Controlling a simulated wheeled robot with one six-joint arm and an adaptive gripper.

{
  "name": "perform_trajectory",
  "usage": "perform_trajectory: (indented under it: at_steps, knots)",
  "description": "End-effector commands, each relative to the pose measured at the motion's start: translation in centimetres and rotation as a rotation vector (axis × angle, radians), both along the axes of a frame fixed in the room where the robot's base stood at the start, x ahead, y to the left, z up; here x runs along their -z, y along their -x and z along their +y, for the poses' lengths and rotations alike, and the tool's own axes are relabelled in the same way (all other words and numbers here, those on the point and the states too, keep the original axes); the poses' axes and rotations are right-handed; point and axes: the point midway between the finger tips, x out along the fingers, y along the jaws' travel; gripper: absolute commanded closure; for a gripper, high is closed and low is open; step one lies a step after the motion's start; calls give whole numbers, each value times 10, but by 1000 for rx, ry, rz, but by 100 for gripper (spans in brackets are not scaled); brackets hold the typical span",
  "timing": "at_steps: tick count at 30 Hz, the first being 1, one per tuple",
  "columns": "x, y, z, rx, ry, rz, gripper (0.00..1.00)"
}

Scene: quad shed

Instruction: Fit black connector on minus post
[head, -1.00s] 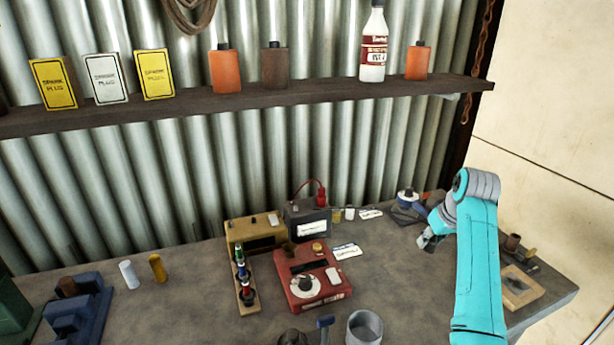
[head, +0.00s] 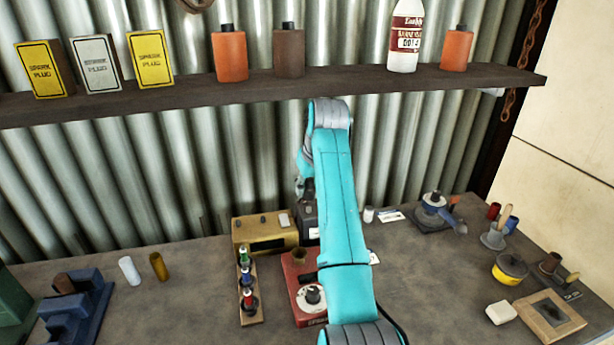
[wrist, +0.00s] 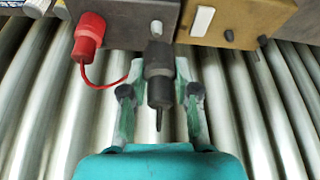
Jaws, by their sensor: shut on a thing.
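In the wrist view my gripper (wrist: 159,92) is shut on a black connector (wrist: 159,68), with one finger on each side of it and a thin dark lead end pointing toward my wrist. The dark grey battery (wrist: 123,18) is just beyond the connector. A red connector (wrist: 90,28) with a red cable sits on the battery's other post. In the head view the battery (head: 308,228) is mostly hidden behind my arm, and my gripper (head: 306,188) shows only partly above it.
A tan box (head: 264,233) stands beside the battery. A red device (head: 302,283) and a rack of coloured pieces (head: 247,287) are in front. The shelf (head: 250,95) with bottles and boxes runs above, and the corrugated wall is close behind.

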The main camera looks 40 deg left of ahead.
Motion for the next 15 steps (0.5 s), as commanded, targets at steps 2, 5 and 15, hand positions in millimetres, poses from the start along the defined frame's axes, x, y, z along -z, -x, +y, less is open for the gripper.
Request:
perform_trajectory:
  at_steps: [2, 5, 15]
  knots:
    - [-9, -2, 2, 3, -1, -2, 99]
    - [-14, -2, 4, 2, -3, -3, 99]
    - [-6, 1, 9, -3, -6, -8, 99]
